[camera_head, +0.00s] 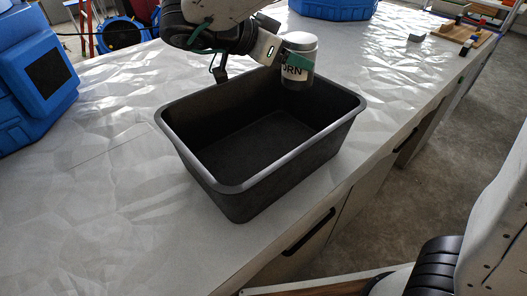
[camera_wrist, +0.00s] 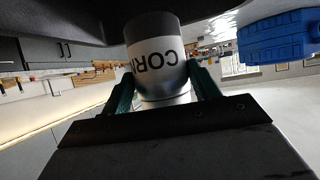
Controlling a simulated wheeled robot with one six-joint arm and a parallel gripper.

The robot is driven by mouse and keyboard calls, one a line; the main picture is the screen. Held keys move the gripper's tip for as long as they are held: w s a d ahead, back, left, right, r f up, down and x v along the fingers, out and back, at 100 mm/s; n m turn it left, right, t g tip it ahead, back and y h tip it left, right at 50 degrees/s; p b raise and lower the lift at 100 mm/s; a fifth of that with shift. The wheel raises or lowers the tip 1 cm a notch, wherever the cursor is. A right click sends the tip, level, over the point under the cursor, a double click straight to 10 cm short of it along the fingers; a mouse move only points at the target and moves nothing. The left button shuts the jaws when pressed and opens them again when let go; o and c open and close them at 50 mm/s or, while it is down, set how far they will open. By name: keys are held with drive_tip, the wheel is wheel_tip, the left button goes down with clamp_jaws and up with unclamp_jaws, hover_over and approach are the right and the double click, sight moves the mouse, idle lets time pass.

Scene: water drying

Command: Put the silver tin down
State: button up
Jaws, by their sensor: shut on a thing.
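The silver tin (camera_head: 297,69) has a white label with dark letters, partly reading "ORN" in the head view. My gripper (camera_head: 283,62) is shut on the tin and holds it upright at the far right part of the black bin (camera_head: 240,187). The tin's lower part shows in front of the bin's far inner wall; I cannot tell its height above the bin floor. In the wrist view the tin (camera_wrist: 157,60) appears upside down between the two green fingers of my gripper (camera_wrist: 165,88). The visible bin floor is empty.
The bin stands on a white, crinkled counter (camera_head: 95,215). A blue case (camera_head: 32,75) is at the left, another blue case (camera_head: 335,8) at the back. A small grey object (camera_head: 417,37) and a wooden board with coloured blocks (camera_head: 457,32) lie at the far right.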

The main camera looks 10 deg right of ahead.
hover_over(283, 141)
wheel_tip(283, 141, down, 16)
drive_tip(key=shift+s+r, duration=0.1)
idle(0.7)
drive_tip(key=shift+f, duration=0.2)
drive_tip(key=o, duration=1.3)
drive_tip(key=shift+r, duration=0.2)
drive_tip(key=v, duration=0.7)
drive_tip(key=shift+s+a+r, duration=0.1)
drive_tip(key=shift+a, duration=0.15)
